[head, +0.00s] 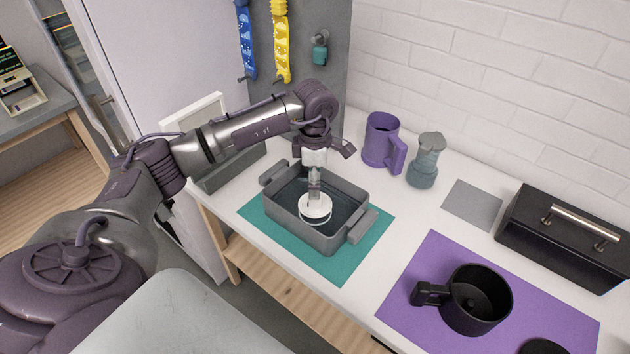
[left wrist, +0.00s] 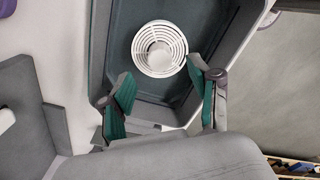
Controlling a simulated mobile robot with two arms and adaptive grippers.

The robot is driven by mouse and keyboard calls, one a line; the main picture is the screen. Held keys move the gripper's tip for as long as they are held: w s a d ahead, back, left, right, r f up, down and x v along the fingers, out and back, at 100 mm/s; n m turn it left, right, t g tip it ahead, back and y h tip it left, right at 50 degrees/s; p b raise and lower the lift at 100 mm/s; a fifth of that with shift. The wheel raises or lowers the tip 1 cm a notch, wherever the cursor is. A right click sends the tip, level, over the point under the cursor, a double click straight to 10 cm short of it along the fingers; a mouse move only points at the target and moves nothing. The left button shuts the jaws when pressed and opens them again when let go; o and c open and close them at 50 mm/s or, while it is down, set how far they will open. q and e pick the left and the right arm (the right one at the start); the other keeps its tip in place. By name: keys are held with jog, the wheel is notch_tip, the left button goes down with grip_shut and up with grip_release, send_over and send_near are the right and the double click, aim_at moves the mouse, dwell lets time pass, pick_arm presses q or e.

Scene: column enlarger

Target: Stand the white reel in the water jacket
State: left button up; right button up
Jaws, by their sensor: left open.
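The water jacket (head: 290,222) is a grey rectangular tub with side handles, and its interior also shows in the left wrist view (left wrist: 115,35). The white reel (head: 316,208) is inside it, away from the walls. In the left wrist view the reel (left wrist: 160,50) shows its round, ringed face. My left gripper (head: 314,190) points down into the tub over the reel. Its fingers (left wrist: 160,92) are spread, with the reel beyond the tips and not clasped. The reel's underside is hidden, so I cannot tell exactly what it rests on. My right gripper is not in view.
The tub stands on a teal mat (head: 345,265). A purple jug (head: 378,145) and a grey-green bottle (head: 426,165) stand behind it. A black tank (head: 478,300) sits on a purple mat (head: 425,268) at right, near a black toolbox (head: 565,240).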

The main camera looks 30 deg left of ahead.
pick_arm(q)
jog(key=shift+r+p, duration=0.5)
jog(key=shift+r, duration=0.5)
notch_tip(320, 180, up, 12)
dwell(0.3)
